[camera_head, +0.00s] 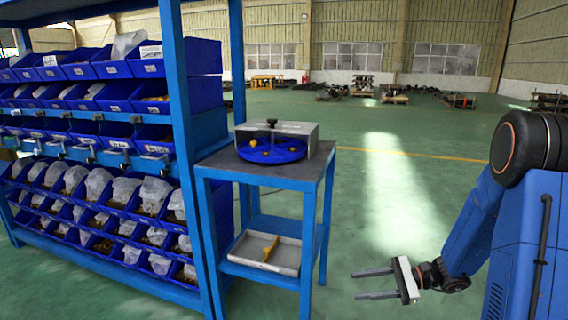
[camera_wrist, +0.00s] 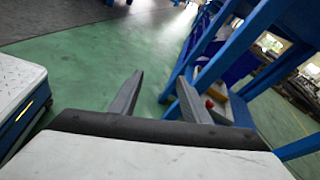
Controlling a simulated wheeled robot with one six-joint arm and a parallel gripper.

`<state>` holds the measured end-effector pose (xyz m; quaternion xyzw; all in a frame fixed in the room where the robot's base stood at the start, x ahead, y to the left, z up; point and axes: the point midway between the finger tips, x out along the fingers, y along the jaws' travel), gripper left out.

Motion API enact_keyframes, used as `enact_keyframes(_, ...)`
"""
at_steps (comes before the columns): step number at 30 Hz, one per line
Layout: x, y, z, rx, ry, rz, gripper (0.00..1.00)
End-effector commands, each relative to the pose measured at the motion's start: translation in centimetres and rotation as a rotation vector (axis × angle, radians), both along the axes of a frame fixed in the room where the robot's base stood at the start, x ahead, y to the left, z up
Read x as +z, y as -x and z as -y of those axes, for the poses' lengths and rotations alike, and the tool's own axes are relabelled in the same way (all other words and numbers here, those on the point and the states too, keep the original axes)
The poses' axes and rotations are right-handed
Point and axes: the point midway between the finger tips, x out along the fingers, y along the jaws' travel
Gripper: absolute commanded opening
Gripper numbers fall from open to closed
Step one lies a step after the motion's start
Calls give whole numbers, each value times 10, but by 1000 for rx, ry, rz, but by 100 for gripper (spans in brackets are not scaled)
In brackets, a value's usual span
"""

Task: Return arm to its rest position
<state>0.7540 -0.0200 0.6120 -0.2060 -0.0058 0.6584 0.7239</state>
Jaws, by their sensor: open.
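My gripper (camera_head: 375,284) is at the lower right of the head view, at the end of my blue arm. Its two grey fingers point left and stand apart with nothing between them. It hangs low over the green floor, to the right of the small blue stand (camera_head: 328,215) and clear of it. In the wrist view the fingers of my gripper (camera_wrist: 160,100) are spread, with green floor between them. Blue frame members (camera_wrist: 195,50) show beyond the right finger.
A rack of blue bins (camera_head: 110,190) fills the left. The stand bears a metal box with a blue round dish (camera_head: 272,153); a grey tray (camera_head: 285,258) with a yellow divider lies on its lower shelf. Open floor (camera_head: 390,190) lies behind my gripper. Pallets (camera_head: 395,94) are far back.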

Motion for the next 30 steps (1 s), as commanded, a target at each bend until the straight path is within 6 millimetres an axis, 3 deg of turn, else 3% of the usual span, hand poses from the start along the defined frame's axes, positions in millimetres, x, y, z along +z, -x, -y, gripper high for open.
enact_keyframes(6,28,44,-21,158,151,99,43)
enact_keyframes(14,51,94,-33,331,337,223,43)
enact_keyframes(30,85,182,-21,635,749,517,43)
